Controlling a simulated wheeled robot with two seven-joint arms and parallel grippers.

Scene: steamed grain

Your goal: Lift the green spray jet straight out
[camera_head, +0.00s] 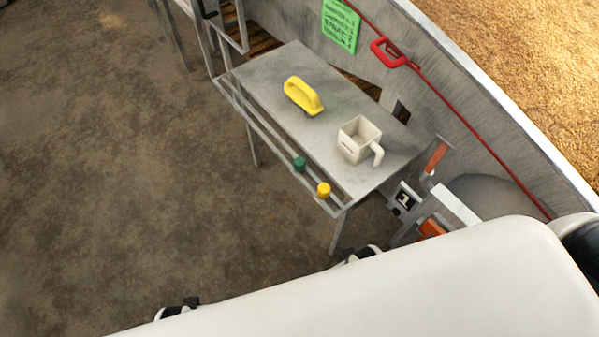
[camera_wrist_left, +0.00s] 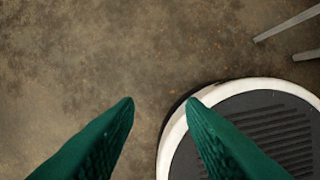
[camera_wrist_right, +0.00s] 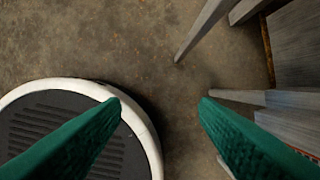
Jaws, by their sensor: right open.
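The green spray jet (camera_head: 299,163) shows as a small green knob at the front rail of the metal table, left of a similar yellow jet (camera_head: 323,190). Whatever lies below its top is too small to tell. My left gripper (camera_wrist_left: 160,101) has its green fingers apart with nothing between them, above bare floor beside my round base. My right gripper (camera_wrist_right: 159,101) is also open and empty, above the floor, with grey metal legs or posts at the right of its view. Neither wrist view shows the green jet.
On the metal table (camera_head: 270,75) are a yellow-handled tool (camera_head: 303,95) and a white square scoop (camera_head: 358,139). A red handle (camera_head: 388,52) and green sign (camera_head: 341,25) are on the wall behind. An orange-handled valve (camera_head: 436,158) stands right of the table. The floor at left is clear.

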